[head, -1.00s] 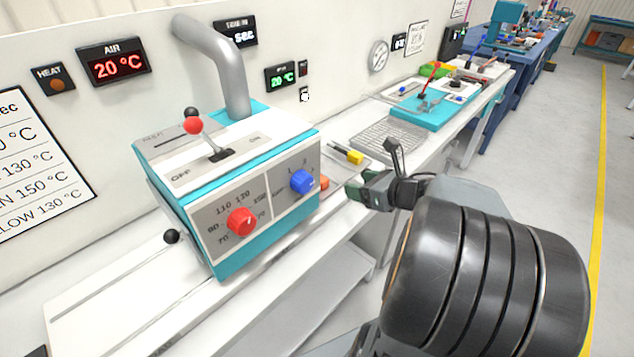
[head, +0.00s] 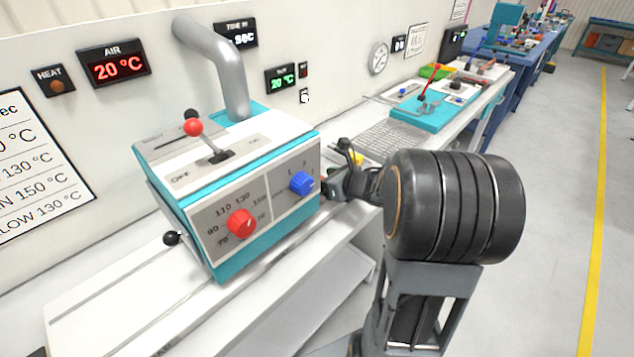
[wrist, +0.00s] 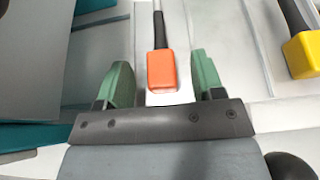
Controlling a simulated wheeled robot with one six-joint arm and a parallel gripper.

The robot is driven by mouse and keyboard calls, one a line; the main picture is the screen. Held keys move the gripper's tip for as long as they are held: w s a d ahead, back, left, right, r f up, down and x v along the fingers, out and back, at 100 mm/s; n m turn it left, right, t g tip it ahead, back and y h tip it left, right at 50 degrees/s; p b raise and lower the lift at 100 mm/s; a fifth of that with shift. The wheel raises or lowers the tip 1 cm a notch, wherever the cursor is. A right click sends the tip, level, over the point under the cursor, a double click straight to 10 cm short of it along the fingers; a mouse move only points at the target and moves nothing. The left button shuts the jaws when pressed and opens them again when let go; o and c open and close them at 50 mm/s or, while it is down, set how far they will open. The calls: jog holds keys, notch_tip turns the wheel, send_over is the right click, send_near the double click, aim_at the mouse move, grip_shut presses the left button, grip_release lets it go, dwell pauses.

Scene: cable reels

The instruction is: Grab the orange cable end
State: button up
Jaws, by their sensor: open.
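The orange cable end (wrist: 161,70) shows in the wrist view, an orange block on a dark cable that runs up and away. It lies on a light surface. My gripper (wrist: 163,85) is open, with one green finger to the left of the orange end and one to the right. The orange end appears between the fingers and a little ahead, with gaps on both sides. I cannot tell the height between them.
A yellow cable end (wrist: 304,54) lies to the right in the wrist view. The teal and white machine (head: 235,190) with red and blue knobs stands close at the left.

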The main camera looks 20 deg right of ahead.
jog(key=shift+x, duration=0.8)
jog(key=shift+s, duration=0.1)
jog(key=c, duration=1)
jog(key=shift+r, duration=0.1)
